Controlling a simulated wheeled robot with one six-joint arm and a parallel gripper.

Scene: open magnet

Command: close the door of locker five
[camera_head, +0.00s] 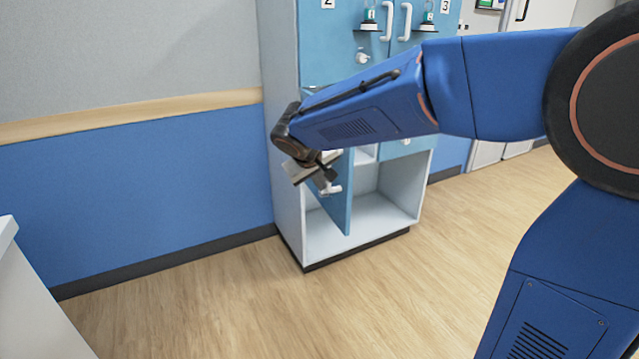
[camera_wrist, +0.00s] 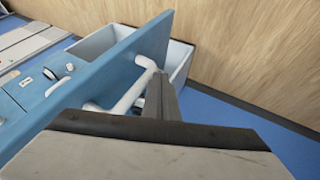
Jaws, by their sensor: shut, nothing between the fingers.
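A blue locker door (camera_head: 346,205) at the bottom of the cabinet stands open, swung out and seen nearly edge-on. Its number is not readable, so I cannot confirm that it is locker five. Behind it is the open white compartment (camera_head: 375,212). My gripper (camera_head: 328,176) is shut and empty, on the left side of the door by its white handle (camera_head: 331,190). In the wrist view the door (camera_wrist: 95,72) crosses diagonally, and my shut gripper (camera_wrist: 160,85) overlaps the white handle (camera_wrist: 130,92). I cannot tell whether they touch.
The upper locker doors (camera_head: 338,45), marked 2 and 3, are shut, with white handles. A blue wall (camera_head: 130,205) stands to the left. The wooden floor (camera_head: 300,310) in front is clear. A white surface (camera_head: 25,300) edges in at lower left.

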